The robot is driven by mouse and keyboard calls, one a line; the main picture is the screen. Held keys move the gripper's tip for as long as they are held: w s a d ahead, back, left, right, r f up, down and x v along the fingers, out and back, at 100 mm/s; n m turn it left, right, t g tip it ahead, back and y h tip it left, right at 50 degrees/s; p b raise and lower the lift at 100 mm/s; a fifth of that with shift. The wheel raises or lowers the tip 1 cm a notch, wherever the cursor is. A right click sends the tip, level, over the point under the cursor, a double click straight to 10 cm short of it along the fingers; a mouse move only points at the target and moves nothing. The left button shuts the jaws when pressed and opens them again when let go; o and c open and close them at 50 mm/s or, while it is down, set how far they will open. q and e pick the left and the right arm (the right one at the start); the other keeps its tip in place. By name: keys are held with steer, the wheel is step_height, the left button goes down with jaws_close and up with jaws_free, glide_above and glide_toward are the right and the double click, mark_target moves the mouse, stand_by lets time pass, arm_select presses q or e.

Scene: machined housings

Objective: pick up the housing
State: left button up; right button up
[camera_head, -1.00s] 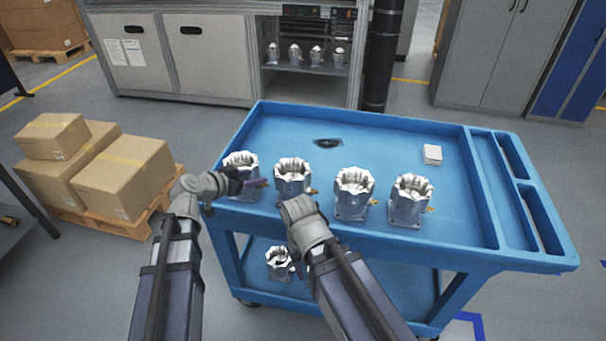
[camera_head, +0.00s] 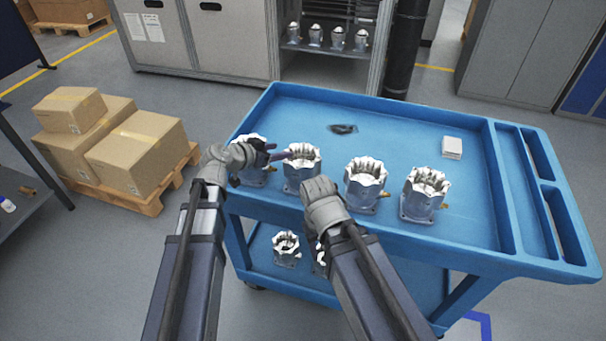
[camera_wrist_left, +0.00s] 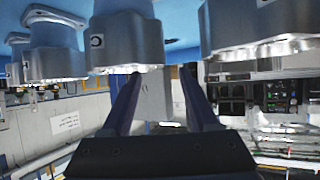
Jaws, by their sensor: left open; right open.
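Several silver, crown-rimmed housings stand upright in a row along the near edge of the blue cart (camera_head: 430,235). They are the leftmost one (camera_head: 250,178), the second (camera_head: 301,175), the third (camera_head: 366,188) and the rightmost (camera_head: 424,197). My left gripper (camera_head: 280,155) is open at rim height between the first two. In the left wrist view, which looks inverted, its spread fingers (camera_wrist_left: 162,78) have a housing (camera_wrist_left: 125,40) close by the left tip and another (camera_wrist_left: 255,35) to the right. My right gripper (camera_head: 322,205) is before the second housing; its fingertips are hidden.
A dark flat object (camera_head: 343,129) and a small white box (camera_head: 452,147) lie on the cart top. More housings (camera_head: 287,248) sit on its lower shelf. Cardboard boxes (camera_head: 137,152) on a pallet stand left.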

mark_target(289, 149)
arm_select(q)
steer(key=b+x, duration=0.2)
steer(key=x, duration=0.3)
steer(key=shift+r, duration=0.1)
steer(key=shift+c, duration=0.4)
jaws_close()
steer(key=shift+s+d, duration=0.1)
stand_by(0.8)
